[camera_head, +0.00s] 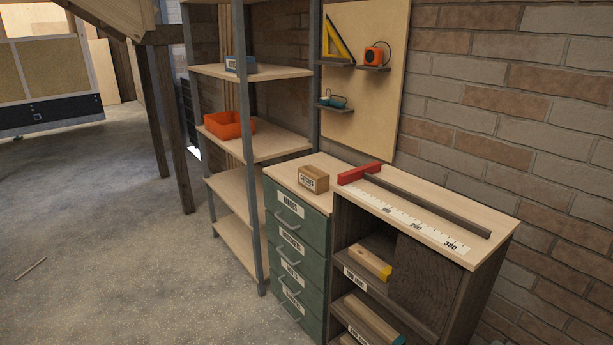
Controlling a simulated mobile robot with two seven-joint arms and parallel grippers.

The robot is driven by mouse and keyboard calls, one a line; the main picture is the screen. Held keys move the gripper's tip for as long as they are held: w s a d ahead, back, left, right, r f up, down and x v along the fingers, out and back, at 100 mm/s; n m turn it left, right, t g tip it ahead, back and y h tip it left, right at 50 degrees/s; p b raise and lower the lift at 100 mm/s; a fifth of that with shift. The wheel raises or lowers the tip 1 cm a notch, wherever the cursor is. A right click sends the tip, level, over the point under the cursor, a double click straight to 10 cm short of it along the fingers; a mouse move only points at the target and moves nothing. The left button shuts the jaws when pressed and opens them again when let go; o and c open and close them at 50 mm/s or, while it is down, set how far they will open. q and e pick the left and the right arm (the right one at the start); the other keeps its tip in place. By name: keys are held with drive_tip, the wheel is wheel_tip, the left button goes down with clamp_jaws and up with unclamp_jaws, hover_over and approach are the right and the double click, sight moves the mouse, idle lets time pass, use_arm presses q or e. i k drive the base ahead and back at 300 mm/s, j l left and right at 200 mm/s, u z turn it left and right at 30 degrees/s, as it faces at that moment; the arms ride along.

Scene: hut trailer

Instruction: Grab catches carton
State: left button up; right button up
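A small brown cardboard carton (314,179) with a white label stands on the light wooden top of the green drawer cabinet (296,225). Its label appears to read "catches", though the print is small. It sits upright, left of the red end of a measuring fence. Neither of my grippers shows in the head view.
A shelf rack (254,142) left of the cabinet holds an orange bin (229,126) and a small blue-grey box (239,64). A red-ended fence (358,173) and ruler (415,218) lie on the dark cabinet to the right. The concrete floor (120,240) at left is mostly clear.

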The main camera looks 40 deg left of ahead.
sight(312, 178)
drive_tip(key=i+j, duration=0.1)
drive_tip(key=j, duration=0.3)
drive_tip(key=i+j, duration=0.15)
drive_tip(key=j, duration=0.25)
drive_tip(key=i+j, duration=0.1)
drive_tip(key=j, duration=0.25)
drive_tip(key=i+j, duration=0.1)
drive_tip(key=j, duration=0.3)
drive_tip(key=i+j, duration=0.15)
drive_tip(key=j, duration=0.25)
drive_tip(key=i+j, duration=0.1)
drive_tip(key=j, duration=0.3)
drive_tip(key=i+j, duration=0.1)
drive_tip(key=j, duration=0.25)
